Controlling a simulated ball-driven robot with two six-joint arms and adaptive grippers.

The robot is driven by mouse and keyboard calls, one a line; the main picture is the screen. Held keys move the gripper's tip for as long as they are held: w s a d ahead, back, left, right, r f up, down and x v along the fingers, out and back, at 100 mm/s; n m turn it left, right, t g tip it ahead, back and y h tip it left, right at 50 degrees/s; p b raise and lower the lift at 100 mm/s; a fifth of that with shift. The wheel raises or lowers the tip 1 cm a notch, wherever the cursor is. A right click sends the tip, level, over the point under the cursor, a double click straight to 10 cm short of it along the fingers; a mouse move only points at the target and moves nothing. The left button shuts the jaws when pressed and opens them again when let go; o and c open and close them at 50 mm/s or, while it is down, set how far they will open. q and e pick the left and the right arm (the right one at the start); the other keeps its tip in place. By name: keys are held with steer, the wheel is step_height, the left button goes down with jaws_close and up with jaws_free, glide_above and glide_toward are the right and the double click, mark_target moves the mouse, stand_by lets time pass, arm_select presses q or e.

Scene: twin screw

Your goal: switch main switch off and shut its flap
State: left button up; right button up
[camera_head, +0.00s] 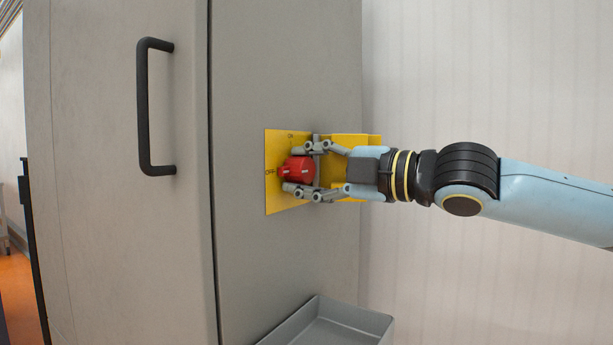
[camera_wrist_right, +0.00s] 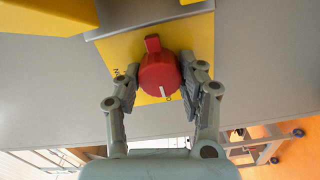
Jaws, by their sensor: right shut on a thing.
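The main switch is a red knob (camera_head: 298,170) on a yellow plate (camera_head: 276,150) on the grey cabinet's side. My right gripper (camera_head: 305,171) is shut on it, one finger above and one below. In the right wrist view the fingers (camera_wrist_right: 168,88) flank the knob (camera_wrist_right: 155,72). Its white mark points down toward a partly hidden label; in the head view the label at the plate's left edge appears to read OFF. The yellow flap (camera_head: 352,140) stands open right of the plate, partly hidden behind my gripper; it also shows in the wrist view (camera_wrist_right: 45,18). My left gripper is out of view.
A black handle (camera_head: 144,108) sticks out of the cabinet front (camera_head: 95,235) at left. A grey open tray (camera_head: 335,330) juts from the cabinet side below the switch. The space between plate and tray is clear. A pale wall (camera_head: 490,75) stands at right.

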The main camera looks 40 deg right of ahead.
stand_by(0.3)
steer(key=o, duration=1.2)
